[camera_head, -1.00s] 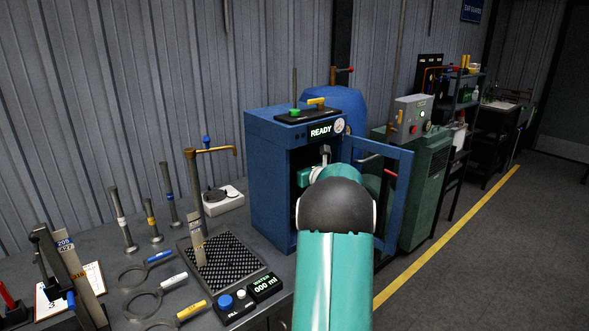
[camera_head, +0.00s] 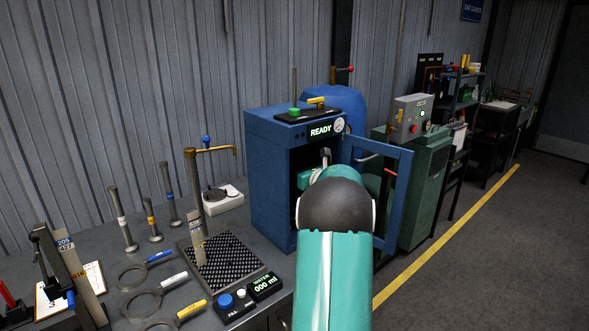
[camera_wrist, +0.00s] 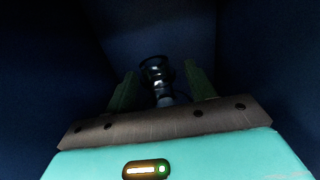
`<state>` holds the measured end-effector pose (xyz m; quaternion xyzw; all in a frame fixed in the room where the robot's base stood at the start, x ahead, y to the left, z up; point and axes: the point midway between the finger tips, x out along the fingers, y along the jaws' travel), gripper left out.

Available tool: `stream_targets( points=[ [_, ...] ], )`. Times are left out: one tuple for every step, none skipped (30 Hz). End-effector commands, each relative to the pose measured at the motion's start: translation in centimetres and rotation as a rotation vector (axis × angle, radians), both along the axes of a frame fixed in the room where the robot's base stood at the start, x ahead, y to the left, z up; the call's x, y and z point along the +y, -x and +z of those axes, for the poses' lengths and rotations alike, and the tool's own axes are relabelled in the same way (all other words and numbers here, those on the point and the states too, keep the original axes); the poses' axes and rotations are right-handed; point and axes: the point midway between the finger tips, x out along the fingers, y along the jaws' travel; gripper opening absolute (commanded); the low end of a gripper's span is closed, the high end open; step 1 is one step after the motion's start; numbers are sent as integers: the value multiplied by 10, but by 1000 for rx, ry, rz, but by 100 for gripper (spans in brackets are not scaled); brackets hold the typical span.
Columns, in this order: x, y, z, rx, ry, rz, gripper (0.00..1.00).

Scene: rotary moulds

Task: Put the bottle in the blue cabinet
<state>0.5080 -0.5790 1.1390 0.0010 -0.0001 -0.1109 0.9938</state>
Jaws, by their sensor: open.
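The blue cabinet (camera_head: 268,190) stands on the bench with its framed door (camera_head: 398,205) swung open to the right and a READY display on its top part. My arm reaches into its opening and hides much of the inside. In the wrist view, my gripper (camera_wrist: 160,82) is inside the dark blue interior with its two fingers apart. A dark, shiny bottle (camera_wrist: 156,72) with a round upper end stands between and just beyond the fingers. Whether either finger touches it cannot be told. The bottle is hidden in the head view.
A brass tap (camera_head: 210,152) over a black mesh drain (camera_head: 225,262) is left of the cabinet. A green machine (camera_head: 425,175) is on the right, with open floor beyond the yellow line.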

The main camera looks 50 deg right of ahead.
Motion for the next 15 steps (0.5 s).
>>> stream_targets(
  points=[
    [0,3,1,-1,1,-1,55],
    [1,6,1,-1,1,-1,55],
    [2,11,2,-1,1,-2,55],
    [3,16,1,0,0,-3,55],
    [4,21,1,0,0,-3,55],
    [6,29,2,-1,1,-3,55],
    [7,35,2,0,1,-3,55],
    [8,41,1,0,1,-3,55],
    [11,50,2,-1,1,-3,55],
    [12,57,1,0,1,-4,55],
    [13,64,1,0,0,-4,55],
    [16,72,2,-1,0,-3,55],
    [17,78,2,-1,0,-4,55],
    [18,84,1,0,0,-4,55],
    [20,91,1,0,1,-3,55]
  ],
)
